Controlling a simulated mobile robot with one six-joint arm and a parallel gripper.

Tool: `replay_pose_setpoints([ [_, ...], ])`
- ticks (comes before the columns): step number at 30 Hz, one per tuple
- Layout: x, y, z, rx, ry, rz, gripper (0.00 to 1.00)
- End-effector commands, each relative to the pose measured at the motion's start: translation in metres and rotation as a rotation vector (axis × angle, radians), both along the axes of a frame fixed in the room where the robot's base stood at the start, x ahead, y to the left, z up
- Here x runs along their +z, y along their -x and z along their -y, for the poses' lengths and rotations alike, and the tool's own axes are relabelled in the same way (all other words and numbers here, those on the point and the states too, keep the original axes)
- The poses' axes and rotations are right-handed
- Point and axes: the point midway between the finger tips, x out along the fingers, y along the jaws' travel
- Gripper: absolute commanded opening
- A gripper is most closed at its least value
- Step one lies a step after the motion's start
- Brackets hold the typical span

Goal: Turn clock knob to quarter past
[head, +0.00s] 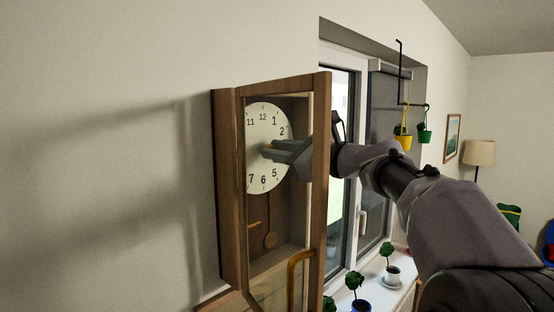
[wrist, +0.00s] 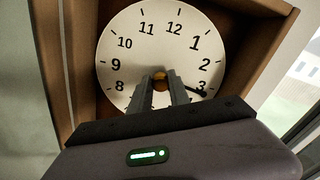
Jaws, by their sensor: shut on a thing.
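The wall clock (head: 228,190) has a wooden case and a round white dial (head: 262,128), which also shows in the wrist view (wrist: 140,58). A small orange-brown knob (wrist: 160,78) sits at the dial's centre. My gripper (head: 268,151) reaches into the case, and in the wrist view its two grey fingers (wrist: 160,84) are shut on the knob from both sides. A dark clock hand (wrist: 196,91) shows right of the fingers, its tip close to the 3. The fingers hide the lower middle of the dial and any other hand there.
The clock's glazed wooden door (head: 319,190) stands open beside my arm, close to it. A pendulum (head: 270,240) hangs below the dial. Potted plants stand on the windowsill at the right, and a yellow pot (head: 404,142) hangs above.

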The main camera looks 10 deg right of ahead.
Motion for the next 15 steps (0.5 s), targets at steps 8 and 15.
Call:
replay_pose_setpoints([
  [8, -0.0023, -0.0002, -0.0001, 0.000, 0.089, 0.057, 0.00],
  [15, -0.0010, -0.0001, -0.0002, -0.001, 0.114, 0.075, 0.00],
])
